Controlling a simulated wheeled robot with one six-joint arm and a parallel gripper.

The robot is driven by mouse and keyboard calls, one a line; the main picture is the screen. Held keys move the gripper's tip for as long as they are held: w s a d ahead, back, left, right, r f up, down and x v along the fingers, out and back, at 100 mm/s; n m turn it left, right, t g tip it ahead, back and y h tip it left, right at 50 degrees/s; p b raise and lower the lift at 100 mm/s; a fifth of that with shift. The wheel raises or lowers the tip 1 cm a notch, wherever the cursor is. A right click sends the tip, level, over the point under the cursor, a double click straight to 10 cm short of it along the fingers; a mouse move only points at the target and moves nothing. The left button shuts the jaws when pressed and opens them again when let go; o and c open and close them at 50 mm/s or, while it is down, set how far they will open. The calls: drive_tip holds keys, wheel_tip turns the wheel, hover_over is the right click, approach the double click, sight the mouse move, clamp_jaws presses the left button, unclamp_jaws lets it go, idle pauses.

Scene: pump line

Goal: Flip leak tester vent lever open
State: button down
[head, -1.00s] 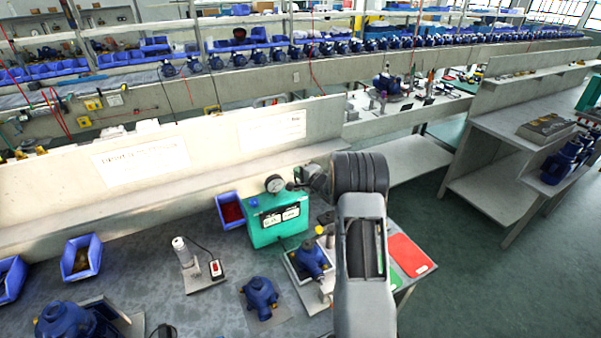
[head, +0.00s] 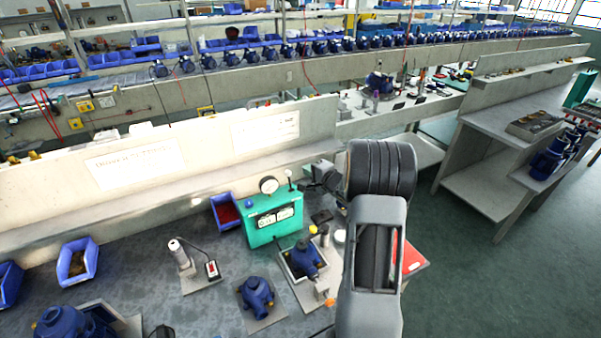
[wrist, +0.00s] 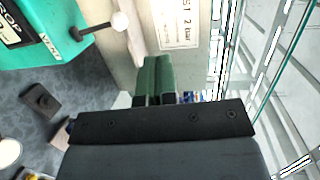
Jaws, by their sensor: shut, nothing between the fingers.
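The leak tester (head: 272,222) is a green-teal box with a round gauge on top, standing on the bench. Its vent lever (head: 290,180), a thin dark stem with a pale knob, stands up at the box's right end in the head view. In the wrist view the black stem and white knob of the lever (wrist: 119,22) project from the teal tester (wrist: 45,35) at upper left. My gripper (head: 307,176) is just right of the lever in the head view. In the wrist view its green fingers (wrist: 154,75) are together, empty, and appear apart from the knob.
A blue pump (head: 304,254) sits in a fixture in front of the tester, and another blue pump (head: 257,293) is left of it. The upright panel with paper signs (head: 264,131) rises close behind.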

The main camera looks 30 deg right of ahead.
drive_tip(key=shift+s+d+r, duration=0.2)
drive_tip(key=shift+s+r, duration=0.3)
drive_tip(key=shift+s, duration=0.2)
drive_tip(key=shift+s+d+r, duration=0.15)
drive_tip(key=shift+s+r, duration=0.3)
drive_tip(key=shift+s, duration=0.2)
drive_tip(key=s+d+f+n+g+h, duration=0.5)
drive_tip(key=s+f+n+g+h, duration=0.1)
drive_tip(key=s+g+h, duration=0.15)
drive_tip(key=s+a+r+n+g+y, duration=0.2)
drive_tip(key=s+a+r+n, duration=0.3)
drive_tip(key=s+a, duration=0.4)
drive_tip(key=s+a+r+n+g+y, duration=0.1)
drive_tip(key=s+a+r+n, duration=0.3)
drive_tip(key=a, duration=1.2)
drive_tip(key=s+r+y, duration=0.1)
drive_tip(key=s+r, duration=0.2)
drive_tip(key=s, duration=0.2)
drive_tip(key=shift+a+r+n+g, duration=0.2)
drive_tip(key=shift+a+n+g, duration=0.05)
drive_tip(key=shift+n+g, duration=0.15)
